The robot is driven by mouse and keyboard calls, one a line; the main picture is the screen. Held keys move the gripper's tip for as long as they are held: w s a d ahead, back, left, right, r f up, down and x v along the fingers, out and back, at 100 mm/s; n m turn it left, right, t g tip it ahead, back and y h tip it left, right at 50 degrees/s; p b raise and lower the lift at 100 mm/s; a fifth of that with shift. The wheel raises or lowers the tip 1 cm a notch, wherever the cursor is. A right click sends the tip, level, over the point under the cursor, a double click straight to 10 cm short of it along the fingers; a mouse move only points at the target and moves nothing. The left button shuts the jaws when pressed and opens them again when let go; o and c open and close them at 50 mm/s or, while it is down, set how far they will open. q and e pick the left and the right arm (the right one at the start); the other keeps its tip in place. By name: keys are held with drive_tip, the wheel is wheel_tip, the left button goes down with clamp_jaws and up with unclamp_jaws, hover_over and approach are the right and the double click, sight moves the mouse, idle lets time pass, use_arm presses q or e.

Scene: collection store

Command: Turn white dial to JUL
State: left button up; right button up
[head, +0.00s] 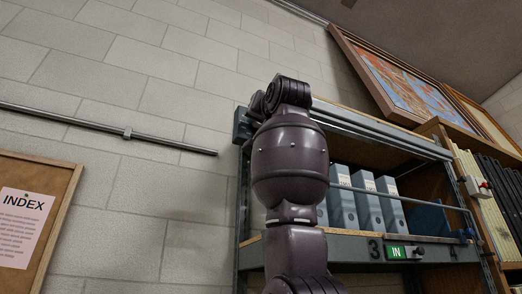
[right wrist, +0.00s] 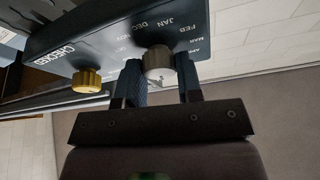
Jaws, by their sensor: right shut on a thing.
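The white dial (right wrist: 158,62), which looks pale grey here, sits on a dark panel (right wrist: 110,38) in the right wrist view. Month names including DEC, JAN, FEB, MAR and APR run around it. My right gripper (right wrist: 160,70) has one finger on each side of the dial and is shut on it. The dial's pointer cannot be made out, and JUL is not visible. In the head view, my arm stands in front of the shelf and hides its gripper and the dial. My left gripper is in neither view.
A gold knob (right wrist: 87,80) sits on the same panel, left of the white dial, near the word CHECKED. The head view shows a metal shelf (head: 348,252) with grey-blue binders (head: 367,210), a wall rail (head: 110,126) and an INDEX board (head: 68,180) on the left.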

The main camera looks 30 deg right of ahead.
drive_tip(key=shift+r+m+g+h, duration=0.1)
drive_tip(key=shift+m+g+h, duration=0.15)
drive_tip(key=shift+m+h, duration=0.7)
drive_tip(key=shift+m+g+h, duration=0.25)
drive_tip(key=shift+m, duration=1.4)
drive_tip(key=o, duration=0.9)
drive_tip(key=b+v, duration=0.3)
drive_tip(key=v, duration=0.8)
drive_tip(key=shift+b, duration=0.4)
drive_tip(key=shift+a, duration=0.1)
